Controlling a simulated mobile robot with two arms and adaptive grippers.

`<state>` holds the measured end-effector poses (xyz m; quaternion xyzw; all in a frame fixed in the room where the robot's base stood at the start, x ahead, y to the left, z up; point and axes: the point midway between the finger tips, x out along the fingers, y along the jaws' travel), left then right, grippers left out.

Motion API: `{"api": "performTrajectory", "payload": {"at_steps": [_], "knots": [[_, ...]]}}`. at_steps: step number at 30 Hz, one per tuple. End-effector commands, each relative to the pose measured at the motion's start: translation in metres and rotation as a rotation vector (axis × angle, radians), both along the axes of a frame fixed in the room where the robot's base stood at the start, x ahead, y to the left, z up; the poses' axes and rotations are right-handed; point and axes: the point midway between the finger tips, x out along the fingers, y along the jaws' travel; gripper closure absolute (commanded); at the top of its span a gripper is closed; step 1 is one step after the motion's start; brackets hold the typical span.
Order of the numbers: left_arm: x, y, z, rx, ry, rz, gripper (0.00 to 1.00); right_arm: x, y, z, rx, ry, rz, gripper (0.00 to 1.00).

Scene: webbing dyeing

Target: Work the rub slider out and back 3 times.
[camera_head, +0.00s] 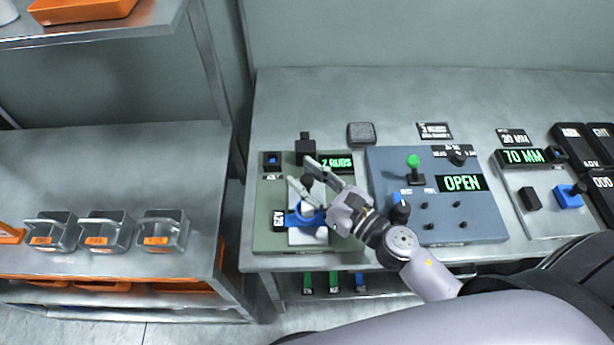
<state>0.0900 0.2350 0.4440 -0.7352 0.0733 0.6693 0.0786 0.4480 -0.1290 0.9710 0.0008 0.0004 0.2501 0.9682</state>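The green rub station (267,228) sits at the left end of the metal bench. On it, a blue slider part (291,219) crosses a white strip (309,237) near the front. A dark round knob (307,180) stands above the strip. My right gripper (300,171) reaches in from the right with its fingers spread. The knob shows between the fingers; I cannot tell whether they touch it. The gripper and wrist hide part of the station's right side. A green display (337,164) reads RUBS, with a digit that looks like 2. My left gripper is not in view.
A blue-grey panel (472,220) right of the station has a green-topped lever (413,162), black knobs and an OPEN display. A grey pad (361,133) lies behind. A 70 MM unit (522,157) stands farther right.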

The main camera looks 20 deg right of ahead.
Motion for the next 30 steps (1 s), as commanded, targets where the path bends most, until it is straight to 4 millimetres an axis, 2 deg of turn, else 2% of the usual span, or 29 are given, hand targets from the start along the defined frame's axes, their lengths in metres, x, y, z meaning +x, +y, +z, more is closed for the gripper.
{"api": "performTrajectory", "payload": {"at_steps": [3, 11, 15, 20, 30], "knots": [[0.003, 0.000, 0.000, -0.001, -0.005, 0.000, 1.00, 0.000, 0.000, 0.000, 0.000, 0.001, 0.000, 0.57], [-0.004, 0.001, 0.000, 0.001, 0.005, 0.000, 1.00, 0.000, 0.000, -0.001, 0.000, 0.001, 0.000, 0.57], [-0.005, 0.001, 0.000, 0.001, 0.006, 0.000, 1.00, -0.007, -0.003, -0.001, 0.003, 0.004, -0.002, 0.57], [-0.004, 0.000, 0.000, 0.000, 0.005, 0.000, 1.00, -0.028, -0.016, -0.002, 0.002, 0.005, -0.005, 0.57], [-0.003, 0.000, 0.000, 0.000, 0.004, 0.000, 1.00, -0.088, -0.049, -0.002, 0.001, 0.005, -0.004, 0.57]]}}
